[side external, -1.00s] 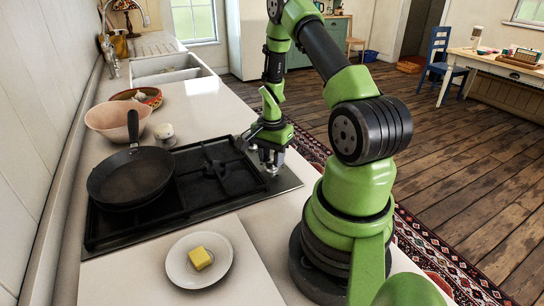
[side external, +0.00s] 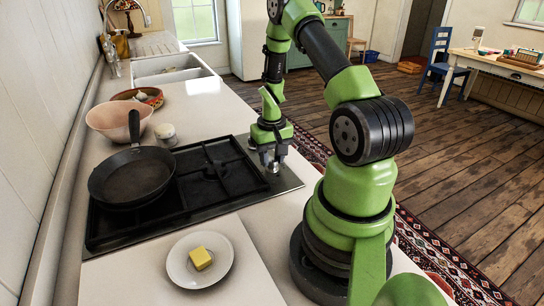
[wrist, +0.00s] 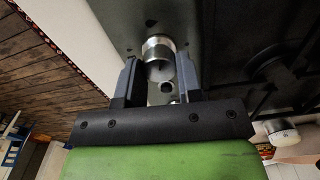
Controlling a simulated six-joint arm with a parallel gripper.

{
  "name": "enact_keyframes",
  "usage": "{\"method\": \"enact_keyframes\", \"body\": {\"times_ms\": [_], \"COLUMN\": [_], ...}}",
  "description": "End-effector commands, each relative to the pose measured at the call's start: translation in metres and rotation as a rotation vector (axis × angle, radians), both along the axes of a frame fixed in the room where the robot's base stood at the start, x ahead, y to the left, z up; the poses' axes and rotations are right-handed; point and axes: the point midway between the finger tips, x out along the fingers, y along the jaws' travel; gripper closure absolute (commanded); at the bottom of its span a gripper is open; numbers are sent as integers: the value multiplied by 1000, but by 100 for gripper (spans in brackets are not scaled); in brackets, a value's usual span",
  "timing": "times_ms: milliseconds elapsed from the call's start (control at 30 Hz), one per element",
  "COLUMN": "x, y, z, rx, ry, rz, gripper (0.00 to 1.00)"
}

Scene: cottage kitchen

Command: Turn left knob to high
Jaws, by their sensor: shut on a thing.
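The black hob (side external: 218,207) is set into the counter, with a metal knob (side external: 273,167) near its right edge. My gripper (side external: 270,160) points straight down over that edge and is shut on the knob. In the wrist view the round metal knob (wrist: 158,48) sits between the two fingers of my gripper (wrist: 157,70). The fingers partly cover the knob, and I cannot read its setting. A small round metal detail shows below it, between the fingers. No flame shows on the hob.
A black frying pan (side external: 130,181) stands on the hob's left side. A plate (side external: 182,262) with yellow butter (side external: 200,257) lies in front. A pink bowl (side external: 112,120) and a small jar (side external: 165,132) stand behind. The counter's right edge is close to my gripper.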

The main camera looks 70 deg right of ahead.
Motion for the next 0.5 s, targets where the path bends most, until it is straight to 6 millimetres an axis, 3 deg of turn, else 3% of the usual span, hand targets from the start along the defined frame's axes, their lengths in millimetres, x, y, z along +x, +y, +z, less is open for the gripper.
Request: {"method": "enact_keyframes", "body": {"times_ms": [500], "x": [1], "y": [0], "z": [1], "rx": [-2], "ry": [-2], "rz": [358], "gripper": [90]}}
